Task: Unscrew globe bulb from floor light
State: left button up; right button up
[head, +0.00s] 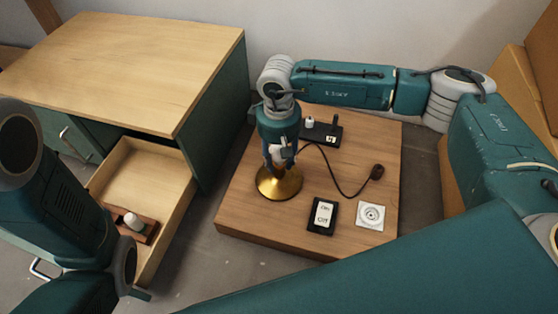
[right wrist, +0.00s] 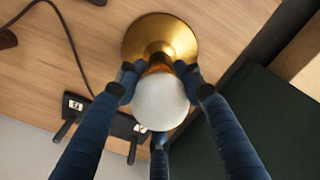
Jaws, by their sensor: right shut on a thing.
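The floor light stands on a wooden board, and its round brass base (head: 279,185) shows below my right gripper (head: 279,155). The brass base (right wrist: 160,38) also shows in the right wrist view. There the white globe bulb (right wrist: 160,103) sits at the top of the light, in line with the base. My right gripper comes down from above, its blue fingers around the bulb and shut on it. In the head view the gripper largely hides the bulb. My left arm is at the left edge of the head view; its gripper is not visible.
The wooden board (head: 245,215) also carries a black holder (head: 322,133) with a small white piece, a cable with a dark plug (head: 377,172), an On/Off switch (head: 322,216) and a white socket (head: 371,215). An open drawer (head: 150,170) at left holds a small wooden block with a white bulb.

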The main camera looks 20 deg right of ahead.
jog(key=shift+a, duration=0.1)
jog(key=o, duration=1.2)
